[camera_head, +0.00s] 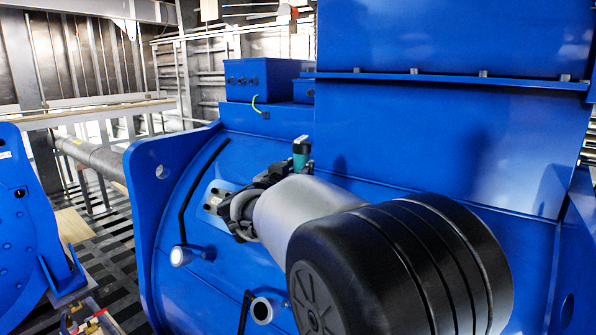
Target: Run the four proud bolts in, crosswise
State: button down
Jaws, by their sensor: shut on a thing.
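My gripper (268,178) is beside the blue motor housing, partly hidden behind my grey and black arm links. It is shut on a tool with a teal and dark upright end (301,147); the fingertips and the rest of the tool are hard to make out. Small dark bolt heads show on the plate's left part. Its right part is hidden behind my wrist. I cannot tell how far any bolt stands out, or whether the tool touches one.
Two round grey-ended stubs (181,256) (263,310) stick out of the housing below the plate. A blue terminal box (262,80) with a yellow-green wire is above. A blue flange (157,170) rises at left. Red and brass items (92,322) lie lower left.

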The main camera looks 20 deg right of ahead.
aim_at(299, 158)
jog(key=shift+s+a+f+b, duration=0.1)
jog(key=shift+f+b, duration=0.2)
jog(key=shift+f, duration=0.5)
dwell(0.6)
jog(key=shift+r+p, duration=0.65)
jog(key=shift+r, duration=1.75)
jog(key=shift+r, duration=2.45)
